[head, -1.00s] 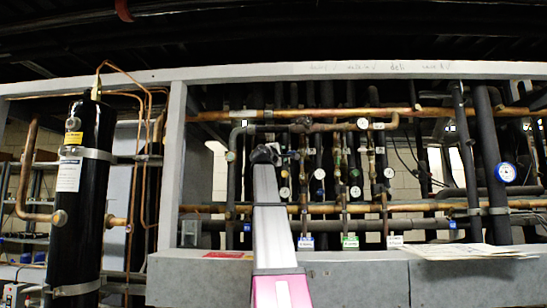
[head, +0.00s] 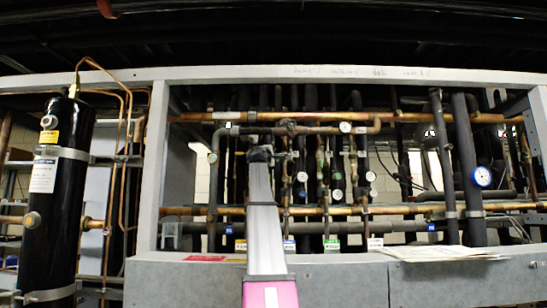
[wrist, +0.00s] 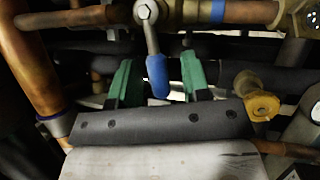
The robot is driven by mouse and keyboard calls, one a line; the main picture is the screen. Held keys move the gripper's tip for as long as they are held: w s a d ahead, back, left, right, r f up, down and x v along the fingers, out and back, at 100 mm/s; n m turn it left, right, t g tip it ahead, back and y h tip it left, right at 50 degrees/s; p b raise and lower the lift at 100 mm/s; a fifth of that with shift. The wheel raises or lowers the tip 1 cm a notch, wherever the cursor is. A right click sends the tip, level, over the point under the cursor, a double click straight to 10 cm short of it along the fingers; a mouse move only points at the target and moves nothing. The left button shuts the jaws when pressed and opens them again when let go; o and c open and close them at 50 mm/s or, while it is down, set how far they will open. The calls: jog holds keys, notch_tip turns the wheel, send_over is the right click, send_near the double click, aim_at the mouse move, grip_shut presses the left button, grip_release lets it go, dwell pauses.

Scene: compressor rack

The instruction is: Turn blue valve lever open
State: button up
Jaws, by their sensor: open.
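The blue valve lever (wrist: 157,75) shows in the wrist view as a metal arm with a blue grip. It hangs down, slightly tilted, from a bolt on a brass valve body (wrist: 147,12). My gripper (wrist: 157,88) is open, with one green finger to the left of the blue grip and one to the right. Gaps show on both sides, so the fingers do not appear to touch it. In the head view my gripper (head: 262,153) is at the pipes in the middle of the rack. The lever cannot be made out there.
A copper pipe (wrist: 35,60) stands close on the left in the wrist view. A yellow fitting (wrist: 262,106) is near the right finger. In the head view, gauges and upright pipes crowd the rack around my arm. A black cylinder (head: 58,190) stands at the left.

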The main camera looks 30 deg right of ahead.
grip_shut()
